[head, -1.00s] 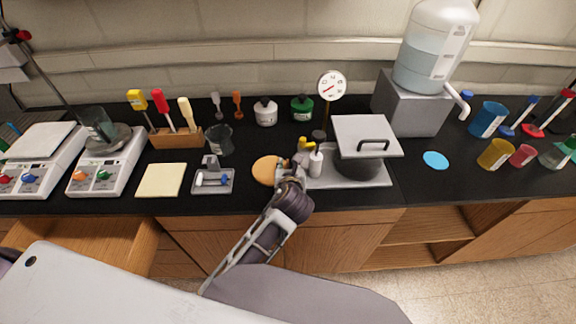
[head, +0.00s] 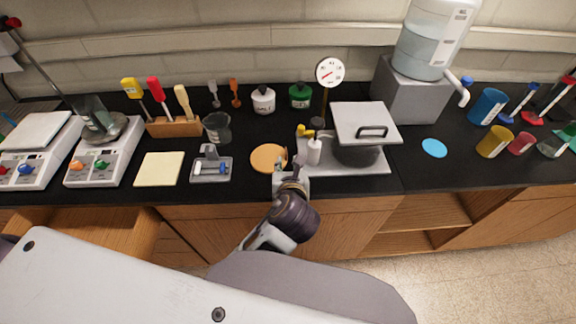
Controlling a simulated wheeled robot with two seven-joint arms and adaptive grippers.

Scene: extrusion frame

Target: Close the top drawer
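The top drawer (head: 128,228) is wooden and stands pulled out below the counter at the left. Its front is hidden behind a white part of my body. My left gripper (head: 292,166) is at the counter's front edge, to the right of the drawer and well apart from it, near an orange disc and a small white bottle. Its fingers are small and blurred against the things behind, so I cannot tell whether they are apart. My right gripper is not in view.
An open shelf (head: 425,212) is below at the right. The orange disc (head: 267,158) lies beside my gripper.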

